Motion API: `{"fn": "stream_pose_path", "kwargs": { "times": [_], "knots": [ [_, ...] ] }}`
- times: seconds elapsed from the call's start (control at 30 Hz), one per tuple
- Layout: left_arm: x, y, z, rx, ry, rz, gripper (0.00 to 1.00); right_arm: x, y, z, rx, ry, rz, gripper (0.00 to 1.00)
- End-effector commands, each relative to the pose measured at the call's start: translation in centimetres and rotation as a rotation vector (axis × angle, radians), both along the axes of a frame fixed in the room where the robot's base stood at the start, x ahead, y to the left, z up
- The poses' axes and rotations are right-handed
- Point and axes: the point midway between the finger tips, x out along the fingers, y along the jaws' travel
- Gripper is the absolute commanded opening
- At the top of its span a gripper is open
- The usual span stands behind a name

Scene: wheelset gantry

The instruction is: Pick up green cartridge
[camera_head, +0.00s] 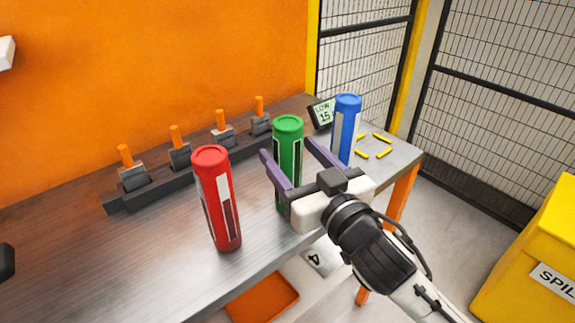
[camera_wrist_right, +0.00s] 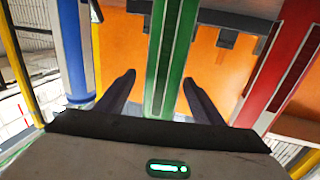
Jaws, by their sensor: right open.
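The green cartridge (camera_head: 289,150) stands upright on the metal table, between the red cartridge and the blue cartridge. My right gripper (camera_head: 287,156) is open, with one purple finger on each side of the green cartridge. In the right wrist view the green cartridge (camera_wrist_right: 172,60) rises between the two open fingers (camera_wrist_right: 158,82), with a gap showing on both sides. Its lower part is partly hidden by the gripper in the head view. My left gripper does not clearly show; only a dark piece is at the left edge.
The red cartridge (camera_head: 217,198) stands to the left and the blue cartridge (camera_head: 345,130) to the right. A dark rail (camera_head: 150,190) with several orange-handled clamps lies behind. A small display (camera_head: 322,113) reads LOW 15. A yellow bin (camera_head: 530,265) stands at right.

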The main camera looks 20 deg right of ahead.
Motion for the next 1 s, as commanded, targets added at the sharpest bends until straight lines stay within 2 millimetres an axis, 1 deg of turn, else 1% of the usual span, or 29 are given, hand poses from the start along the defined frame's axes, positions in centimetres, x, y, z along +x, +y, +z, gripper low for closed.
{"fn": "stream_pose_path", "kwargs": {
  "times": [0.13, 0.3, 0.4, 0.6, 0.67, 0.9, 0.93, 1.0],
  "knots": [
    [0.1, 0.0, 0.7, -0.001, -0.004, 0.001, 0.31, 2.2, 0.6, 0.6, -0.002, -0.003, -0.001, 0.62],
    [0.3, 0.2, 0.9, 0.0, -0.009, 0.003, 0.31, 4.3, 0.9, 0.4, -0.002, -0.001, -0.002, 0.62],
    [0.6, 0.3, 1.1, 0.0, -0.015, 0.005, 0.31, 4.7, 1.0, 0.4, -0.001, -0.001, -0.001, 0.62],
    [1.0, 0.3, 1.2, 0.001, -0.022, 0.006, 0.31, 4.7, 1.0, 0.3, 0.0, 0.0, 0.0, 0.62],
    [1.0, 0.3, 1.2, 0.001, -0.022, 0.006, 0.31, 4.7, 1.0, 0.3, 0.0, 0.0, -0.001, 0.52],
    [0.9, 0.3, 1.2, 0.001, -0.02, 0.005, 0.31, 4.7, 1.0, 0.3, -0.001, 0.0, -0.001, 0.11],
    [0.9, 0.3, 1.2, 0.001, -0.02, 0.005, 0.31, 4.7, 1.0, 0.4, -0.001, -0.004, 0.0, 0.08],
    [0.8, 0.3, 1.1, 0.001, -0.018, 0.006, 0.31, 4.7, 1.0, 0.4, -0.001, -0.004, 0.0, 0.08]
  ]
}}
